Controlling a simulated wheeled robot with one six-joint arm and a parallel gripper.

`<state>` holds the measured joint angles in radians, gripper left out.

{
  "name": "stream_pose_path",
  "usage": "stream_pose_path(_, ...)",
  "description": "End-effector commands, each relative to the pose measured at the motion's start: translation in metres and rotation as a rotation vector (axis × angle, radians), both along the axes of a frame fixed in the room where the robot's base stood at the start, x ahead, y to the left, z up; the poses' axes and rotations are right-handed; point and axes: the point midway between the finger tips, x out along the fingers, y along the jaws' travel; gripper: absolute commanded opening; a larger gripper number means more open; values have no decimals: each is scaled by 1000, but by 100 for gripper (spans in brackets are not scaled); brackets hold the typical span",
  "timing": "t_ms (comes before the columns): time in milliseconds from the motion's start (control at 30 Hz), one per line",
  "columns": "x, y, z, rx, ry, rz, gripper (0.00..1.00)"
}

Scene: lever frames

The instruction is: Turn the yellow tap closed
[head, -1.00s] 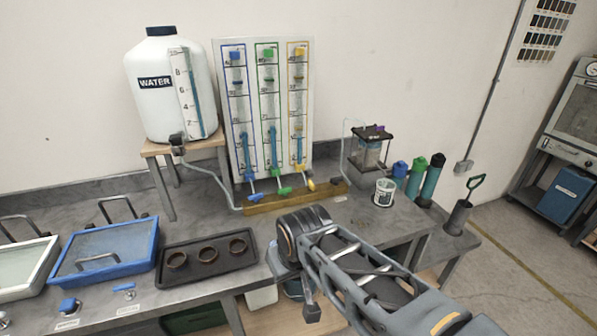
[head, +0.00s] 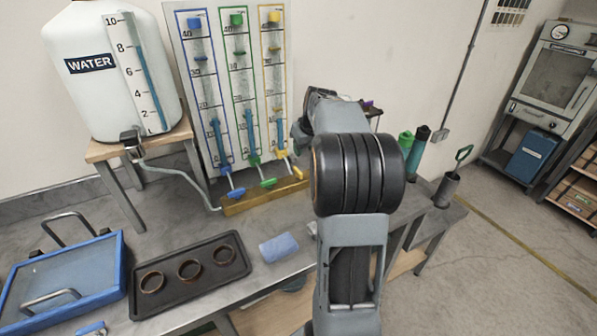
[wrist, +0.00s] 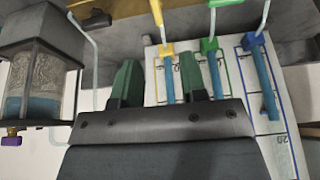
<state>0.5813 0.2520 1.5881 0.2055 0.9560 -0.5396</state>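The yellow tap (head: 283,154) is at the foot of the yellow-framed tube, the rightmost of three on the upright board in the head view. Its yellow lever (head: 297,173) slants down to the right. In the wrist view, which is upside down, the yellow tap (wrist: 166,48) lies between and beyond the two fingers. My gripper (wrist: 158,78) has green fingers spread apart, with nothing between them. It faces the board and does not touch the tap as far as I can see. In the head view my arm hides the gripper.
The green tap (head: 254,159) and blue tap (head: 226,170) stand left of the yellow one. A water tank (head: 105,100) is at the left. A small clear-walled apparatus (wrist: 40,85) shows beside the board. A tray (head: 150,308) and blue cloth (head: 278,248) lie on the bench.

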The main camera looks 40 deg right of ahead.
Motion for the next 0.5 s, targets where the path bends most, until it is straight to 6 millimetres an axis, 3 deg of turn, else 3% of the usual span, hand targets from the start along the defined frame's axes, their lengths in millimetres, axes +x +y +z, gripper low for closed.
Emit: stream_pose_path(500, 33, -11, -82, 1, 2, -5, 39)
